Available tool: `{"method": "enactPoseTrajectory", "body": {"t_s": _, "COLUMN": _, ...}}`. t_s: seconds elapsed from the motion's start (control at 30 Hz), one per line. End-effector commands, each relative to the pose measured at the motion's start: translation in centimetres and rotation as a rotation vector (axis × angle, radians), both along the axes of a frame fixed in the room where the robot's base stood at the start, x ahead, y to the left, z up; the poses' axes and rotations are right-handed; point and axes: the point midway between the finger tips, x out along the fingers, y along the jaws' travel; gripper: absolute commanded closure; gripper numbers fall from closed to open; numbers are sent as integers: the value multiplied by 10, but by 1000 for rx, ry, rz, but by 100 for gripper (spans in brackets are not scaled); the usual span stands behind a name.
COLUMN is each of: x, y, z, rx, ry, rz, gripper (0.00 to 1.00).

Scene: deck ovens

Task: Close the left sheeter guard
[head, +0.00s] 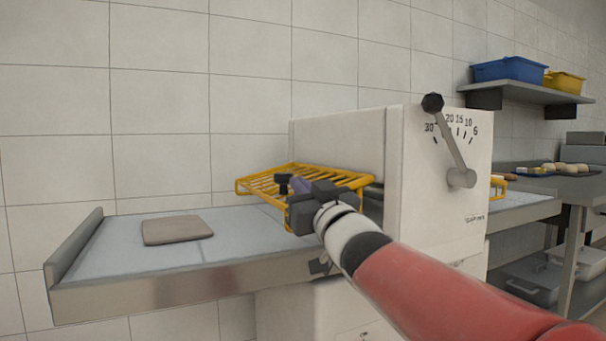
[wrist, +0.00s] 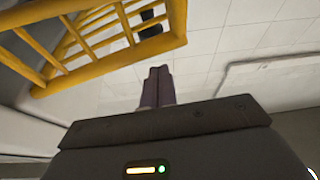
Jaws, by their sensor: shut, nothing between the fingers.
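The left sheeter guard (head: 262,178) is a yellow wire grid. It sticks out nearly level from the left side of the white sheeter (head: 420,210), raised above the left belt (head: 130,262). My gripper (head: 298,183) is at the guard's near side, and my wrist covers part of it. The wrist view shows the guard's yellow bars (wrist: 131,54) at upper left. I cannot tell contact from the head view.
A flat grey-brown slab (head: 178,229) lies on the left belt. The sheeter's front has a dial and a lever (head: 452,145). A wall shelf (head: 535,94) holds a blue tub (head: 510,69) and a yellow tub (head: 565,83). The tiled wall is close behind.

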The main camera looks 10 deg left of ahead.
Motion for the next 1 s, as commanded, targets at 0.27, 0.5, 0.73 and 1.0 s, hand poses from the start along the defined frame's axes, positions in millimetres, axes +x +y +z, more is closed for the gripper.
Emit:
{"method": "enactPoseTrajectory", "body": {"t_s": 0.27, "x": 1, "y": -2, "z": -24, "rx": -101, "ry": -74, "rz": 1, "gripper": 100}}
{"method": "enactPoseTrajectory", "body": {"t_s": 0.5, "x": 2, "y": -2, "z": -29, "rx": -135, "ry": -97, "rz": 0, "gripper": 100}}
{"method": "enactPoseTrajectory", "body": {"t_s": 0.73, "x": 3, "y": -3, "z": -31, "rx": -140, "ry": -97, "rz": -1, "gripper": 100}}
{"method": "enactPoseTrajectory", "body": {"t_s": 1.0, "x": 3, "y": -3, "z": -33, "rx": -140, "ry": -92, "rz": -2, "gripper": 100}}
